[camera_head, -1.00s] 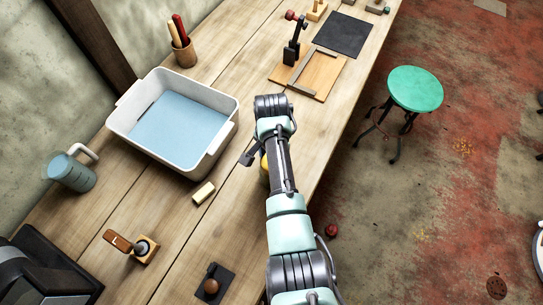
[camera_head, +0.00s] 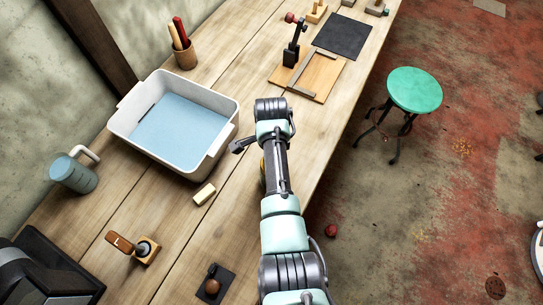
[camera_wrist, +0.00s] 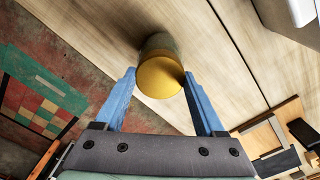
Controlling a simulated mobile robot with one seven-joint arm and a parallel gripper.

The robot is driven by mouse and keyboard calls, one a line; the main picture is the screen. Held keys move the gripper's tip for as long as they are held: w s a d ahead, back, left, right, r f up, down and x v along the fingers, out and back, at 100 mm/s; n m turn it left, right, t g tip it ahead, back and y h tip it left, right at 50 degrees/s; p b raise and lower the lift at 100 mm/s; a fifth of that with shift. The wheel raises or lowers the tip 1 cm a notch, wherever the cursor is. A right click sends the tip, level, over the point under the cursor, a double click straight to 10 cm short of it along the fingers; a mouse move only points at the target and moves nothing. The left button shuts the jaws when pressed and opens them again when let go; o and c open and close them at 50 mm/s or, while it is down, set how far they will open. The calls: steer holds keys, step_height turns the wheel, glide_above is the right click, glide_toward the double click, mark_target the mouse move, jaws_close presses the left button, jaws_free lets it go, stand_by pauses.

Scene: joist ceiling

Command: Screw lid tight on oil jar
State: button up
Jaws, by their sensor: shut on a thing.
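The oil jar (camera_wrist: 158,43) stands on the wooden bench and shows in the wrist view beyond my fingers. Its round yellow lid (camera_wrist: 160,80) faces the camera, on top of the jar. My gripper (camera_wrist: 159,74) has its two blue fingers on either side of the lid, shut on it. Whether the lid sits fully down on the jar I cannot tell. In the head view my arm hides most of the jar; only a thin yellow sliver (camera_head: 263,172) shows beside my forearm.
A white tub (camera_head: 226,146) with a blue bottom stands left of my arm. A small pale block (camera_head: 204,194) lies near it. A wooden board (camera_head: 322,80) with a dark clamp lies farther along the bench. The bench's edge runs close right of my arm; a green stool (camera_head: 414,90) stands beyond.

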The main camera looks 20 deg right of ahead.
steer(key=o, duration=1.5)
steer(key=shift+r, duration=0.1)
step_height(320, 180, up, 13)
steer(key=shift+f+b, duration=0.1)
steer(key=shift+b, duration=1.15)
